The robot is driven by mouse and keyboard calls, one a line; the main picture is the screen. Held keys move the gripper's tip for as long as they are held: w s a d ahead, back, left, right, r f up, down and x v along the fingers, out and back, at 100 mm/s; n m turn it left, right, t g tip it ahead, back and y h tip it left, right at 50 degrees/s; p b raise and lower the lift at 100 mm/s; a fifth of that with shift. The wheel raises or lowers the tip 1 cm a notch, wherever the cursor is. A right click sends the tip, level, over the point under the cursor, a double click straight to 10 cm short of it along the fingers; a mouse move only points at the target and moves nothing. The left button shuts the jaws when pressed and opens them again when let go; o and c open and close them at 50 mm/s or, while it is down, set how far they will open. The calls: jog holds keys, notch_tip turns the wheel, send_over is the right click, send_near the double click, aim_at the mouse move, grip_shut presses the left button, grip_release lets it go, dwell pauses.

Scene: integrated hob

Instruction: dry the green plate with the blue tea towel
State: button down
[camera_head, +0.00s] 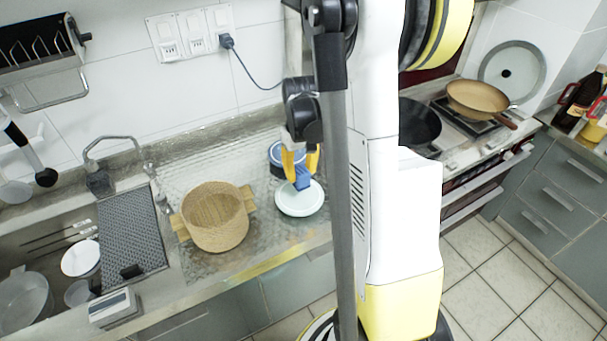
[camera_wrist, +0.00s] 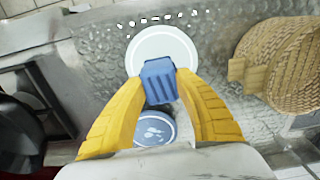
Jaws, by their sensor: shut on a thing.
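My gripper (camera_head: 301,172) has yellow fingers and is shut on a small folded blue cloth, the blue tea towel (camera_head: 303,183). In the wrist view the towel (camera_wrist: 159,80) sits between the fingertips (camera_wrist: 158,76). A round, pale, near-white plate (camera_head: 299,203) lies on the counter just below the towel; I take it for the green plate, though little green shows. In the wrist view the plate (camera_wrist: 162,45) is just beyond the towel, which overlaps its near edge. I cannot tell whether towel and plate touch.
A round dark-blue and white object (camera_wrist: 155,130) is behind my gripper. A woven basket (camera_head: 214,232) stands left of the plate on the textured counter. The sink with a grey drying mat (camera_head: 130,225) is farther left; the hob with pans (camera_head: 477,97) is right.

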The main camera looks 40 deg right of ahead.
jog(key=shift+r+p, duration=0.85)
jog(key=shift+r, duration=0.7)
